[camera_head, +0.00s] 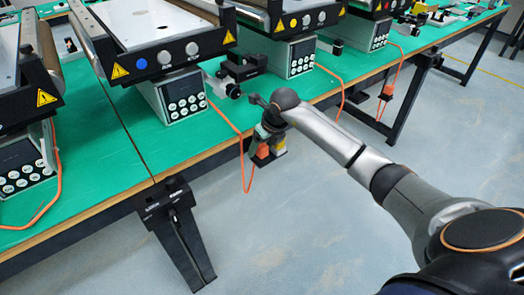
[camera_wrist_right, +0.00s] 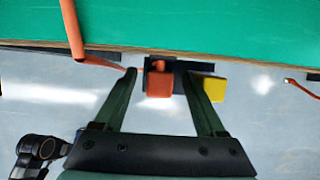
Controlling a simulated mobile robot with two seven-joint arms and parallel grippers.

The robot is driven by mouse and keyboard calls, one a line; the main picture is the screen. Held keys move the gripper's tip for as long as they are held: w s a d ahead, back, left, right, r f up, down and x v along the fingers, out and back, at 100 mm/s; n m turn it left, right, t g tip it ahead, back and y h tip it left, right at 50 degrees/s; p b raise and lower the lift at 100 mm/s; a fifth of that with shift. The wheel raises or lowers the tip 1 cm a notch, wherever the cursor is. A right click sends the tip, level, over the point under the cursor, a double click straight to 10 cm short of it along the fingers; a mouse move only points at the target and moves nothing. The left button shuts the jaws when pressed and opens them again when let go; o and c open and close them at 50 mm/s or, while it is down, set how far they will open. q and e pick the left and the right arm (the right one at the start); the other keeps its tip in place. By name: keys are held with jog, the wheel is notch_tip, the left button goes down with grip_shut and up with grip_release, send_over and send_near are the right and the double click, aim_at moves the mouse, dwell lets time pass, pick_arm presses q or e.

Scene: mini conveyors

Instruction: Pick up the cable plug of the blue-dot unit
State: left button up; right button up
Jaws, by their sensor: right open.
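The unit with the blue dot (camera_head: 140,64) stands on the green table in the head view. Its orange cable (camera_head: 228,122) runs over the table edge and hangs in a loop. The orange plug (camera_head: 262,152) is at a dark holder just off the edge; it also shows in the right wrist view (camera_wrist_right: 159,86). My right gripper (camera_head: 266,138) is close above the plug in the head view. In the right wrist view its open fingers (camera_wrist_right: 160,76) appear on either side of the plug, with gaps. Contact or depth cannot be told. My left gripper is not in view.
A yellow block (camera_wrist_right: 214,89) is just right of the plug, beside the right finger. The green table's edge (camera_wrist_right: 230,56) runs close past the fingertips. Another orange cable (camera_head: 340,95) hangs farther right. The floor in front is clear.

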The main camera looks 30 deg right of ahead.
grip_shut()
dwell(0.4)
